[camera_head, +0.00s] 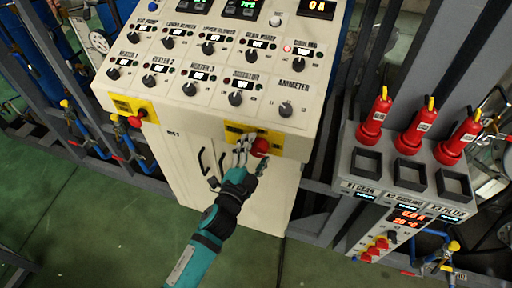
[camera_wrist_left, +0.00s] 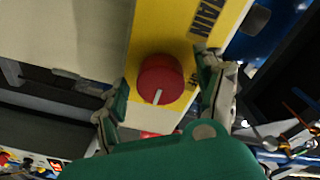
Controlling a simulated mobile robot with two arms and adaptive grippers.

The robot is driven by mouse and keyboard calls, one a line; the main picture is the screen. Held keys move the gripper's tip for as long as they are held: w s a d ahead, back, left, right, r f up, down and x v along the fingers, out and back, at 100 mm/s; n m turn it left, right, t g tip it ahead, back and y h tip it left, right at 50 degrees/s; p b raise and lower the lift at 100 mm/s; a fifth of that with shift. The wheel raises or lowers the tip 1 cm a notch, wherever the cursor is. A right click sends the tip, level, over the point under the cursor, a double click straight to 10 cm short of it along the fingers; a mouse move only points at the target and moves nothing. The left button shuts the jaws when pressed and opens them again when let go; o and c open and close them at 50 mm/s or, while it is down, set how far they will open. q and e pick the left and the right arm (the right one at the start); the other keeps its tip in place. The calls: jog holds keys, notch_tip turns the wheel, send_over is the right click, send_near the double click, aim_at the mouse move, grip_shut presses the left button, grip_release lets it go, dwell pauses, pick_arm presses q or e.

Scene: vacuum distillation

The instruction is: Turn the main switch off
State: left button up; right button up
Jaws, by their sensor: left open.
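The main switch is a red round knob (camera_head: 260,147) on a yellow plate (camera_head: 234,133) low on the front edge of the cream control cabinet. In the left wrist view the knob (camera_wrist_left: 160,80) shows a white mark on its face, and the yellow plate (camera_wrist_left: 203,50) reads MAIN. My left gripper (camera_head: 252,156) is open at the knob, its fingers on either side of it. In the wrist view I see no clear contact; the fingers seem apart from the knob. My right gripper is not in view.
Another red knob (camera_head: 135,120) sits on a yellow plate at the cabinet's left. Black dials fill the sloped panel (camera_head: 205,115). A grey stand (camera_head: 390,187) with several red-bodied parts (camera_head: 417,127) is at right. Pipes and frames flank the cabinet; green floor (camera_head: 100,235) lies in front.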

pick_arm(q)
jog(key=shift+w, duration=0.2)
jog(key=c, duration=1.2)
jog(key=shift+o, duration=0.2)
